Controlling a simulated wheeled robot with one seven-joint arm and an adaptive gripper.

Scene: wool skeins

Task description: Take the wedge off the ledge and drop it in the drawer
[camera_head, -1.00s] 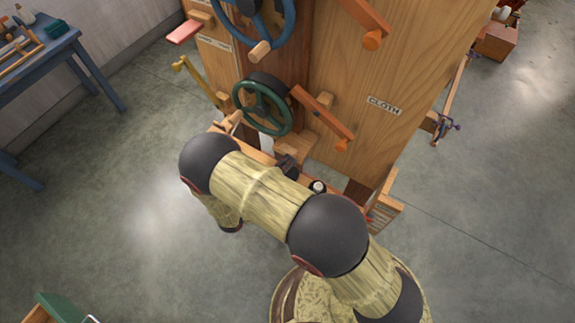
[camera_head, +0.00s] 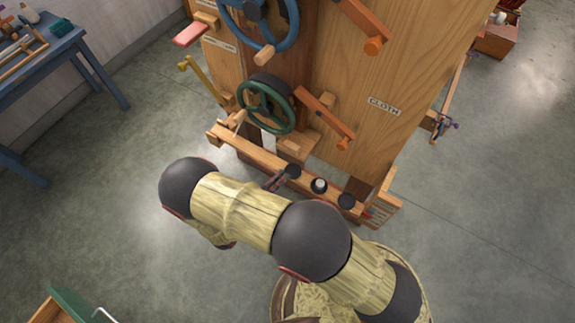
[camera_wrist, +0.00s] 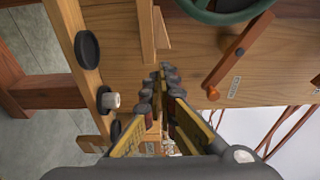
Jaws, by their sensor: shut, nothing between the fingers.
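The ledge seems to be the long wooden rail (camera_head: 255,154) along the front of the machine; it also shows in the wrist view (camera_wrist: 68,32). A small pale wooden piece (camera_head: 237,119) near its left end may be the wedge, but I cannot tell for sure. My gripper (camera_wrist: 167,72) is shut and empty, its dark fingertips together in front of the wooden panel. In the head view my gripper (camera_head: 276,181) shows partly behind my arm, near the rail's middle. I cannot identify the drawer with certainty; a green-and-wood piece with a pale handle (camera_head: 105,315) is cut off at bottom left.
Black discs (camera_head: 346,200) and a white-topped peg (camera_head: 319,186) are on the rail. A green handwheel (camera_head: 266,104), an orange lever (camera_head: 325,119) and the CLOTH panel (camera_head: 400,75) rise behind. A blue table (camera_head: 62,45) stands at far left. Floor left of my arm is clear.

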